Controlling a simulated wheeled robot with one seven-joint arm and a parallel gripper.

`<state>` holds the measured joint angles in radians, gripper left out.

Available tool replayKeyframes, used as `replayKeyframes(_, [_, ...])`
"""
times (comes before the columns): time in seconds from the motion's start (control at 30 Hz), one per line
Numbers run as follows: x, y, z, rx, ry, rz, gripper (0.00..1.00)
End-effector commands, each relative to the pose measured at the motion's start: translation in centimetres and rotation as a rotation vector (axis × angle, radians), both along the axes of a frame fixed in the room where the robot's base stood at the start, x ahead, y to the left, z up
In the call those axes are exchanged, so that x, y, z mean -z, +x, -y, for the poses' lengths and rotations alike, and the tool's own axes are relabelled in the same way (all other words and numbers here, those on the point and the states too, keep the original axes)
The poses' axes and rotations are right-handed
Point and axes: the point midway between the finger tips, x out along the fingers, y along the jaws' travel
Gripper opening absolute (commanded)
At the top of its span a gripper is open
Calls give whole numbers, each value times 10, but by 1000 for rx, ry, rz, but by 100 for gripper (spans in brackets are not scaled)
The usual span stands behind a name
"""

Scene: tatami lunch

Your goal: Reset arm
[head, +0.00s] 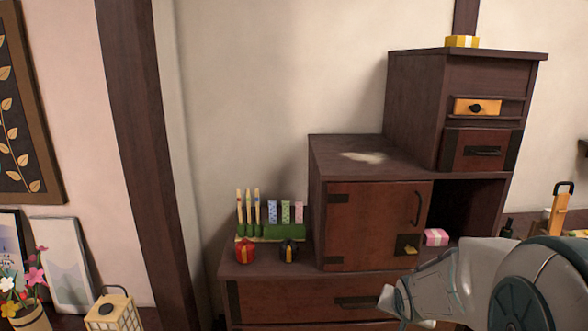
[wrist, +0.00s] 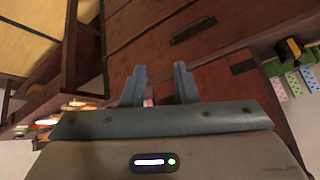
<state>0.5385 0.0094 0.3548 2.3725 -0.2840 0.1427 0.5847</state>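My gripper (wrist: 159,82) shows in the wrist view with its two grey-blue fingers apart, so it is open. A small pink patch shows low between the fingers, and I cannot tell what it is; nothing is visibly clamped. The wooden step cabinet (head: 345,160) stands against the wall in the head view. Its dark red-brown fronts (wrist: 170,35) show beyond the fingers in the wrist view. My grey arm fills the lower right of the head view, and the fingers cannot be made out there.
A pink box (head: 436,237) sits in the cabinet's open bay. A lantern (head: 110,310) and flower pot (head: 30,316) stand at lower left.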

Motion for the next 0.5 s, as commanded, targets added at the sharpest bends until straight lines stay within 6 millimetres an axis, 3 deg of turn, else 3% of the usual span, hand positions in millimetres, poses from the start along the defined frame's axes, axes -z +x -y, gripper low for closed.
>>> replayKeyframes(0.03, [-16,-15,-10,-32,-35,-33,27])
replayKeyframes(0.2, [-48,-74,-38,-153,-102,-178,27])
replayKeyframes(0.4, [-73,-142,-68,-324,-93,-311,27])
replayKeyframes(0.5, [-80,-166,-78,-396,-76,-352,27])
